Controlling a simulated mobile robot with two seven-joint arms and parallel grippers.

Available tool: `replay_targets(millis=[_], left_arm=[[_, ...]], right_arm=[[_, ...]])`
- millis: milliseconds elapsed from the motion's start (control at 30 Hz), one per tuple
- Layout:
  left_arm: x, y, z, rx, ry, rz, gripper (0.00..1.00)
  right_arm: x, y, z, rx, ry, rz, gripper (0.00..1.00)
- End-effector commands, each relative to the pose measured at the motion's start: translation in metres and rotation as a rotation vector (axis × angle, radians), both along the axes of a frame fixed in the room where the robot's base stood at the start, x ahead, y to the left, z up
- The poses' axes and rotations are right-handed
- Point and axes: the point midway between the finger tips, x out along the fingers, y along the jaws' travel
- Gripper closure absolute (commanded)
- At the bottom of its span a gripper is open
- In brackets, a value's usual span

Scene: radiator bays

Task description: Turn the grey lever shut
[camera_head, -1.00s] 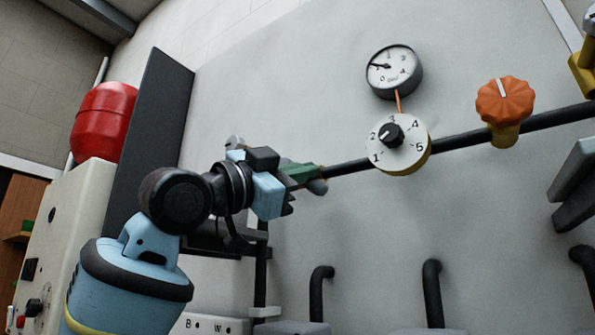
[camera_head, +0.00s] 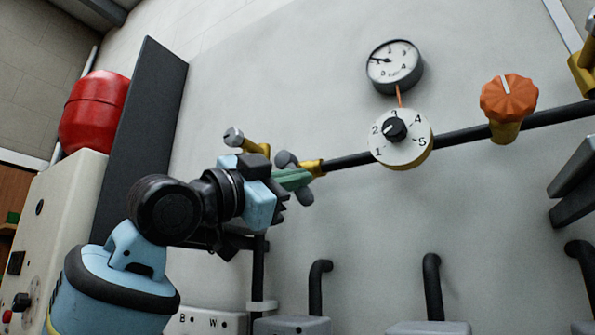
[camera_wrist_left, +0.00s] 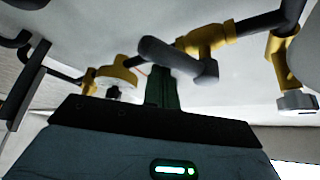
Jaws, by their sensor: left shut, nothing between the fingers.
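The grey lever (camera_head: 304,195) sits on a brass valve (camera_head: 313,167) at the left end of the black wall pipe. It stands crosswise to the pipe in the head view. The lever (camera_wrist_left: 175,57) and its valve (camera_wrist_left: 207,40) also show in the left wrist view. My left gripper (camera_head: 294,179) has its green fingers shut and empty, in front of the lever. The fingers (camera_wrist_left: 160,88) hide part of the lever's middle in the head view; I cannot tell whether they touch it. My right gripper is not in view.
Along the pipe to the right are a numbered dial (camera_head: 402,140), a round gauge (camera_head: 394,67) above it and an orange knob (camera_head: 508,98). A red tank (camera_head: 94,112) stands left beside a dark upright panel (camera_head: 145,130). Black bent pipes (camera_head: 432,285) rise below.

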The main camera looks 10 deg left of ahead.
Motion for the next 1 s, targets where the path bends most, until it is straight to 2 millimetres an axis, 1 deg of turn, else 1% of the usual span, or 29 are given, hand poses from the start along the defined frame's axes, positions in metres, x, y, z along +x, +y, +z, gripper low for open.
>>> replay_targets(millis=[33,400,1000], left_arm=[[0.004,0.003,-0.004,0.001,0.007,0.005,1.00],[0.008,0.014,-0.009,-0.001,0.008,0.006,1.00],[0.009,0.016,-0.010,-0.001,0.006,0.006,1.00]], right_arm=[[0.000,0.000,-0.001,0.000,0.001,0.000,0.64],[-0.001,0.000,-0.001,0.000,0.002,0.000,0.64],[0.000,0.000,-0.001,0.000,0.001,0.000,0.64]])
